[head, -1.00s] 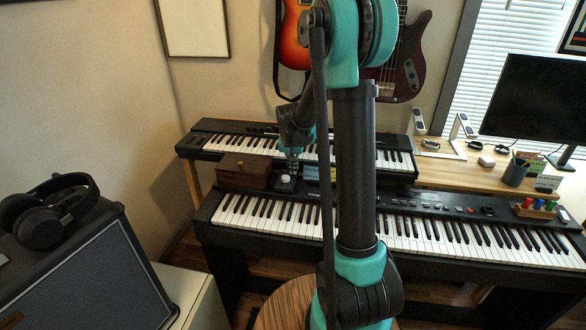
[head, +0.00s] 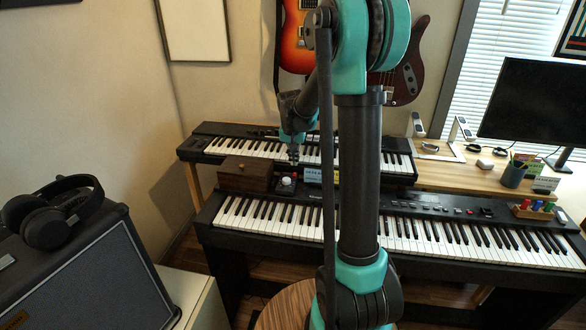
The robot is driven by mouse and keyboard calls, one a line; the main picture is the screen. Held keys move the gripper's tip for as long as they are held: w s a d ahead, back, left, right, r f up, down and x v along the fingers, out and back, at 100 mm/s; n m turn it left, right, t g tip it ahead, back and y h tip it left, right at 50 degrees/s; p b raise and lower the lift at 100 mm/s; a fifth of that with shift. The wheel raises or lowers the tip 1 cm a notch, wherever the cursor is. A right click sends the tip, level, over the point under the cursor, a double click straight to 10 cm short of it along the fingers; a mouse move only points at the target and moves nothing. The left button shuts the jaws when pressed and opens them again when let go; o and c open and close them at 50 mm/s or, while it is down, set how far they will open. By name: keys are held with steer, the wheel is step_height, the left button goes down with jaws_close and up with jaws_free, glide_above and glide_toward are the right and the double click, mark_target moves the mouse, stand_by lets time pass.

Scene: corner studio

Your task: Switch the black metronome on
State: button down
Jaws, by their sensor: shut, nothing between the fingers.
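A small dark device with a round white top (head: 286,181) stands on the back of the lower keyboard, just right of a brown wooden box. It may be the black metronome, but it is too small to be sure. A small red spot shows beside the white top. My gripper (head: 293,159) is shut and empty, pointing down just above and behind the white top in the picture. A gap shows between them.
The brown box (head: 245,174) stands close left, and a small display or card (head: 314,175) close right. The upper keyboard (head: 230,143) lies behind. A desk (head: 450,174) with a monitor (head: 527,100) and pen cup (head: 513,175) is at right. Headphones (head: 52,212) rest on an amplifier at left.

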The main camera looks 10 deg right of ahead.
steer(key=s+a+r, duration=0.1)
steer(key=s+r, duration=0.3)
steer(key=r, duration=0.4)
steer(key=shift+a+r, duration=0.15)
steer(key=shift+a, duration=0.2)
steer(key=shift+s, duration=0.1)
